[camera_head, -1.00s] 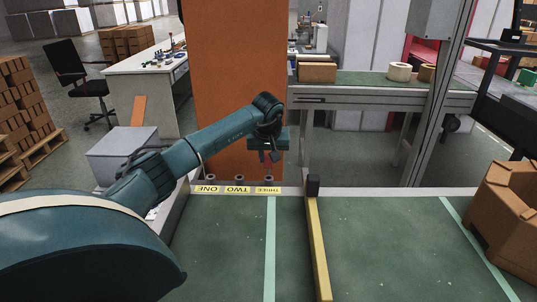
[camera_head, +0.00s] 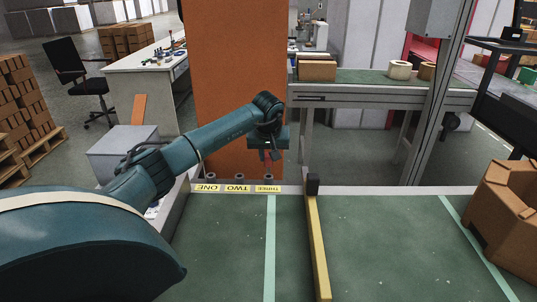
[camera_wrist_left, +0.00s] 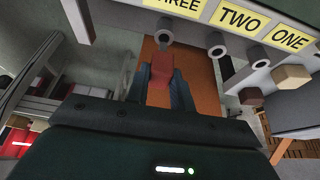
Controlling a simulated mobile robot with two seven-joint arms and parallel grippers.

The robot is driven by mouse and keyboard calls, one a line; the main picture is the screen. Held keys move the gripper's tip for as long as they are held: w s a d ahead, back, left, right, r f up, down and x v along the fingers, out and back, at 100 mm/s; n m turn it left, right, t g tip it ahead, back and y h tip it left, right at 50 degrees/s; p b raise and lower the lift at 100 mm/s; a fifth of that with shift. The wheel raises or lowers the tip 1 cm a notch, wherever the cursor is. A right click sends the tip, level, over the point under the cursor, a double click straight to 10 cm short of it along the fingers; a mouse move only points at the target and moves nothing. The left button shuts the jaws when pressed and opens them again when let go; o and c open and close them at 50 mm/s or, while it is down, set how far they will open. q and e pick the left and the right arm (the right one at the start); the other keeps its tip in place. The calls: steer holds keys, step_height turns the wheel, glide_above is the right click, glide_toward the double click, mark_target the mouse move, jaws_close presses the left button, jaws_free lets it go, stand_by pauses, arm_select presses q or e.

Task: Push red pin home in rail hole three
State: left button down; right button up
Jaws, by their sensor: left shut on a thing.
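My left gripper (camera_head: 269,157) is shut on the red pin (camera_wrist_left: 160,67), which shows between the fingers in the left wrist view. The gripper hangs just behind the rail (camera_head: 222,183), above the collar of hole three (camera_head: 268,177). In the left wrist view the pin's narrow end points at the collar of hole three (camera_wrist_left: 165,30), under the THREE label (camera_wrist_left: 182,6). I cannot tell whether the tip is inside the hole. The collars of hole two (camera_wrist_left: 216,46) and hole one (camera_wrist_left: 260,57) show beside it. My right gripper is not in view.
A yellow bar with a black end block (camera_head: 313,187) crosses the green surface (camera_head: 225,240) right of the rail labels. A brown box (camera_head: 510,215) sits at the far right. An orange panel (camera_head: 240,80) stands behind the gripper.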

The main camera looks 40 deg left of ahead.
arm_select(q)
steer(key=shift+f, duration=0.15)
stand_by(0.5)
steer(key=shift+f+b, duration=0.35)
steer(key=shift+f, duration=0.4)
steer(key=shift+f+b, duration=0.6)
steer(key=shift+f, duration=0.55)
steer(key=c, duration=0.7)
jaws_free()
steer(key=shift+r+p, duration=2.45)
steer(key=shift+r, duration=0.65)
